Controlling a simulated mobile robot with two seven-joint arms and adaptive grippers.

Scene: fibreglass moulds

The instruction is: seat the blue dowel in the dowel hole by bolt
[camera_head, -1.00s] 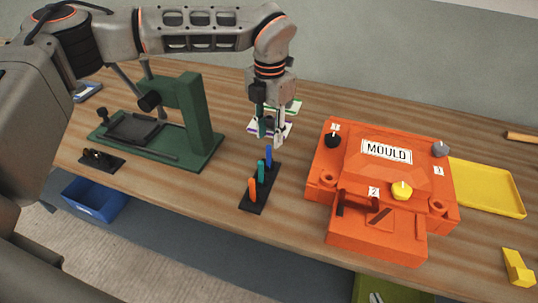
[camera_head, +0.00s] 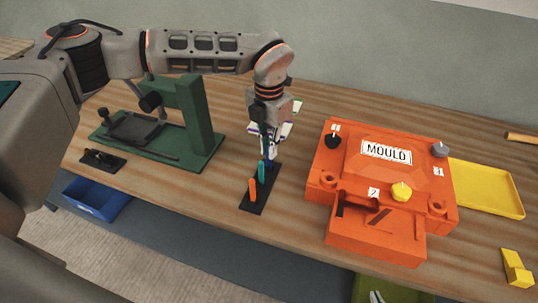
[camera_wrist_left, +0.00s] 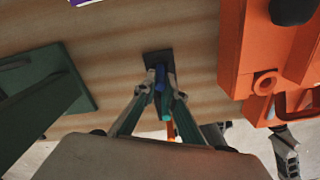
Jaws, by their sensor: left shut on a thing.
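My left gripper (camera_head: 268,152) points straight down at the back end of the black dowel rack (camera_head: 250,206). It is shut on the blue dowel (camera_wrist_left: 160,76), which stands upright at the rack. In the head view the fingers cover most of that dowel. A teal dowel (camera_head: 261,171) and an orange dowel (camera_head: 252,190) stand in front of it. The orange mould (camera_head: 350,160) lies to the right, with round hollow bosses (camera_head: 329,178) (camera_head: 438,206) near its front corners. My right gripper (camera_wrist_left: 286,150) shows partly in the wrist view; its jaw state is unclear.
The mould carries a black knob (camera_head: 333,141), a yellow knob (camera_head: 401,191) and a grey knob (camera_head: 440,149). A green stand (camera_head: 195,120) is left of the rack. A yellow tray (camera_head: 490,186) lies right of the mould. Bare table separates rack and mould.

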